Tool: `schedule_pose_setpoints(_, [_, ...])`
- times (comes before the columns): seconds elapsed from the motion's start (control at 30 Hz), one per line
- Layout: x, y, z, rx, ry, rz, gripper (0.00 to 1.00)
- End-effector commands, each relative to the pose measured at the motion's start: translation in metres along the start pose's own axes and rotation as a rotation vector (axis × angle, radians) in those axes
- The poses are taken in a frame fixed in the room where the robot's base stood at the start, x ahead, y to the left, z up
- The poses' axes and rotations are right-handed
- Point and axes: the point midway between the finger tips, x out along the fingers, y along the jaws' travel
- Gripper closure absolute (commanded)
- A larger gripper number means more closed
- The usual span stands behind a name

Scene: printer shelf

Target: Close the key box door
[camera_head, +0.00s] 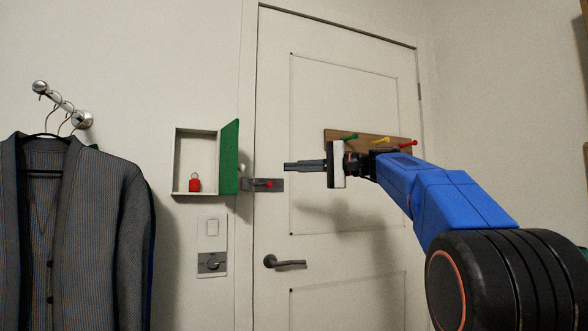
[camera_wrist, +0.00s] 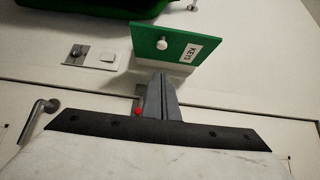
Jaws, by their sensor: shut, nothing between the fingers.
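The key box (camera_head: 195,161) is mounted on the wall left of the door frame. Its green door (camera_head: 230,157) stands open, swung out to the right. A red padlock-shaped item (camera_head: 195,183) sits inside the box. In the wrist view the green door (camera_wrist: 178,42) shows its outer face with a white knob (camera_wrist: 162,44) and a KEYS label. My gripper (camera_head: 287,166) is shut and empty, to the right of the green door and apart from it in the head view. In the wrist view my gripper (camera_wrist: 158,80) points toward the door's lower edge; whether they touch is unclear.
A door latch with a red knob (camera_head: 268,184) lies just below and left of my gripper. A room door with a lever handle (camera_head: 285,263) stands behind. A hook board (camera_head: 372,140) is behind my arm. A jacket (camera_head: 75,225) hangs at the left.

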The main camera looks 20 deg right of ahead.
Motion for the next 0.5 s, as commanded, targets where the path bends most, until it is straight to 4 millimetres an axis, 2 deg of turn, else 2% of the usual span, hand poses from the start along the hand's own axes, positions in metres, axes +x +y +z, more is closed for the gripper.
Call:
schedule_pose_setpoints(0.47, [0.079,0.001,0.001,0.000,-0.003,0.000,1.00])
schedule_pose_setpoints(0.5, [0.083,0.000,0.007,-0.001,-0.003,0.000,1.00])
